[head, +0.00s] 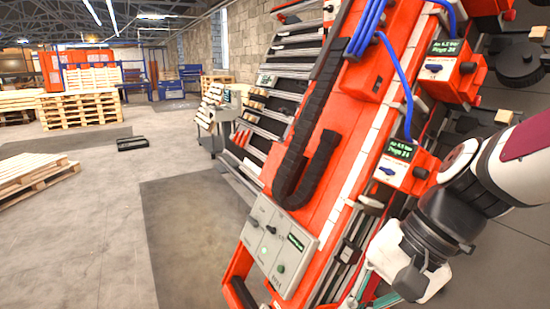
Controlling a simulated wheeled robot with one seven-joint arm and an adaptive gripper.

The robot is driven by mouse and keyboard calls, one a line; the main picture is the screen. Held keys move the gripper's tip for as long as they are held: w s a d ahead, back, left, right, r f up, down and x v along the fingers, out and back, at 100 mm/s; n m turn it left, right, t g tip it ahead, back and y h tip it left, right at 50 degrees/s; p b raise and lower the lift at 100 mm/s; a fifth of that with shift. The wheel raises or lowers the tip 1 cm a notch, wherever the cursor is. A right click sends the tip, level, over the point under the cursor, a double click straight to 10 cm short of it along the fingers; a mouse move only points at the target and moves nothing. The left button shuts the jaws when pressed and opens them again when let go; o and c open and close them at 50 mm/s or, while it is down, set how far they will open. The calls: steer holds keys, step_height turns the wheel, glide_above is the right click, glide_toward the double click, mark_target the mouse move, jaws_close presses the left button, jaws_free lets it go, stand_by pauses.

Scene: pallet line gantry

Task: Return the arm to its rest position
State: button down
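My arm (513,160) reaches in from the right edge, with white, grey and dark red link covers. It ends in a dark wrist and my gripper (405,272) at the lower right. The gripper points down and to the left, in front of the orange gantry machine (340,130). Its fingers are small and partly hidden by its own body, so I cannot tell whether they are apart or whether anything is between them. A greenish bar (362,286) shows just left of the gripper; I cannot tell whether they touch.
The gantry carries a grey button panel (280,246), valve boxes with green displays (402,150) (448,47) and blue hoses (398,75), close to my arm. Pallets stand at the left (80,108) (30,180). A small black object (132,143) lies on the floor. The left floor is mostly clear.

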steer(key=s+d+r+n+t+h+p, duration=0.3)
steer(key=s+d+r+n+t+h, duration=0.1)
steer(key=s+d+r+n+h, duration=0.2)
steer(key=s+d+r, duration=0.1)
steer(key=s+d, duration=0.1)
steer(key=d, duration=0.1)
steer(key=shift+n, duration=0.3)
steer(key=shift+s+r, duration=0.1)
